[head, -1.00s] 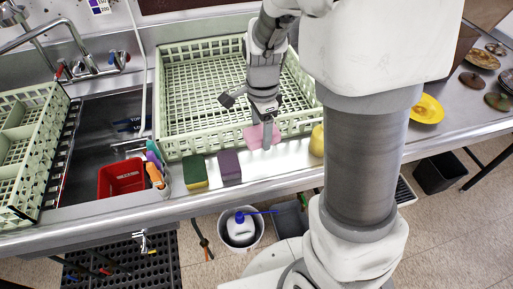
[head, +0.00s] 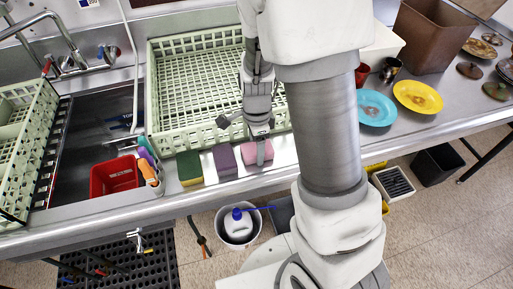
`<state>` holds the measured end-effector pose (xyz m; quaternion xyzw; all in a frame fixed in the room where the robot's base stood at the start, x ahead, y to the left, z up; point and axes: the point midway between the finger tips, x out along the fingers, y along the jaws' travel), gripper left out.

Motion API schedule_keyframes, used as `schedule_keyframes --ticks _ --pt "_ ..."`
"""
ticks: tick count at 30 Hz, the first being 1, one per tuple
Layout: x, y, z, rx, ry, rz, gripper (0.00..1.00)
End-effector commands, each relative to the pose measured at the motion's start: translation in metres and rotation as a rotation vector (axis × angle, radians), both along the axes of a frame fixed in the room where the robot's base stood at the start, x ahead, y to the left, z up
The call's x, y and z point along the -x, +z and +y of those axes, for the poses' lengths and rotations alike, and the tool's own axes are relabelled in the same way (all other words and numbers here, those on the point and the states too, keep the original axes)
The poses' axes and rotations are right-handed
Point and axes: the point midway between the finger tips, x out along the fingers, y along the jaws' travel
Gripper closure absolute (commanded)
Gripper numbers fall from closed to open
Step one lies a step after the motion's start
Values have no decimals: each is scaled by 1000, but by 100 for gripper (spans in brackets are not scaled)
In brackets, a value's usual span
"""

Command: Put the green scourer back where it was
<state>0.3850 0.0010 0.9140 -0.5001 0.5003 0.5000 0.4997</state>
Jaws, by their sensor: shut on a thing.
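The green scourer (head: 189,168), a block with a green top and a yellow lower part, stands on the steel counter's front strip, left of a purple sponge (head: 225,162). My gripper (head: 257,150) is right of both and apart from the green scourer. It is shut on a pink sponge (head: 253,163), with one finger in front of it. The pink sponge is low, in line with the other two. I cannot tell whether it touches the counter. The far finger's contact is hidden.
A pale green dish rack (head: 160,95) stands just behind the sponges. A red tub (head: 114,176) and bottles (head: 148,168) are at left by the sink. Blue (head: 374,108) and yellow (head: 417,97) plates lie right of my arm. The counter's front edge is close.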

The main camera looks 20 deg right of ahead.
Motion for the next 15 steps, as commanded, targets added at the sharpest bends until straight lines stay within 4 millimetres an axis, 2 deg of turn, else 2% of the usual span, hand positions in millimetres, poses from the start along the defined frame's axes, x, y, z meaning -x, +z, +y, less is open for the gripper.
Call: schedule_keyframes --ticks 8,9,14,15 --pt "0 -3 0 0 0 0 84" --pt "0 -3 0 0 0 0 30" --pt "0 -2 0 0 0 0 2" --pt "0 -2 0 0 0 0 2"
